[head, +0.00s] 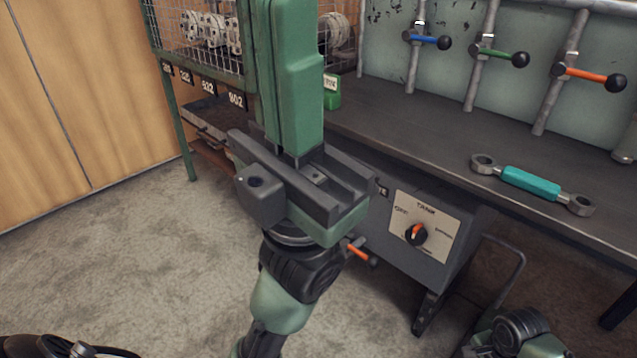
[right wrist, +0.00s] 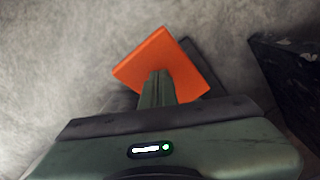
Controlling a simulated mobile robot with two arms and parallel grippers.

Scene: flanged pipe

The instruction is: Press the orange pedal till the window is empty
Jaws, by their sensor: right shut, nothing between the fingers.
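The orange pedal (right wrist: 183,62) is a tilted square plate low over the floor in the right wrist view. My right gripper (right wrist: 160,76) is shut and empty, its fingertips overlapping the pedal's lower part in that view. I cannot tell whether they touch it. My left gripper (head: 291,70) stands upright in the middle of the head view, and whether its fingers are shut is unclear. A grey cabinet (head: 450,268) has a panel marked TANK with an orange-marked dial (head: 415,234). No window can be made out; my left gripper covers part of the cabinet's surroundings.
A dark workbench (head: 410,135) carries a teal-handled link (head: 530,182). Blue (head: 430,39), green (head: 505,56) and orange (head: 594,75) levers stand behind it. A wire cage (head: 200,35) is at the back left. A dark object (right wrist: 288,80) stands right of the pedal.

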